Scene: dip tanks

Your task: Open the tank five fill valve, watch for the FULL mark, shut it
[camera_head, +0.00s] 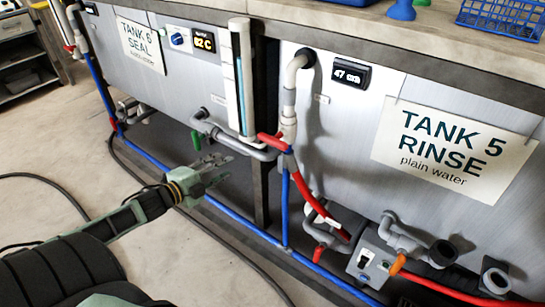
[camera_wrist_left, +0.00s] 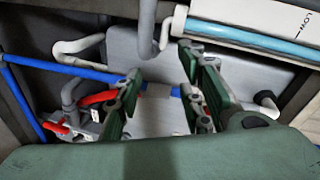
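The tank five sign (camera_head: 455,150) is on the grey tank wall. A red valve lever (camera_head: 272,141) sits on the grey pipe (camera_head: 289,100) at that tank's left end and points left, crosswise to the pipe. The display (camera_head: 350,73) reads about 47 cm. A sight tube (camera_head: 240,85) with blue inside stands left of the pipe; it shows in the left wrist view (camera_wrist_left: 245,35) beside a LOW mark. I cannot make out a FULL mark. My left gripper (camera_head: 224,171) is open and empty, left of and below the lever, apart from it. My right gripper is out of view.
Tank six (camera_head: 140,45) stands left, with a green handle (camera_head: 196,141) below. A blue pipe (camera_head: 240,215) runs low along the front. A red hose (camera_head: 310,200) hangs below the lever. A switch box (camera_head: 370,262) is lower right. Black cables cross the open floor (camera_head: 150,245).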

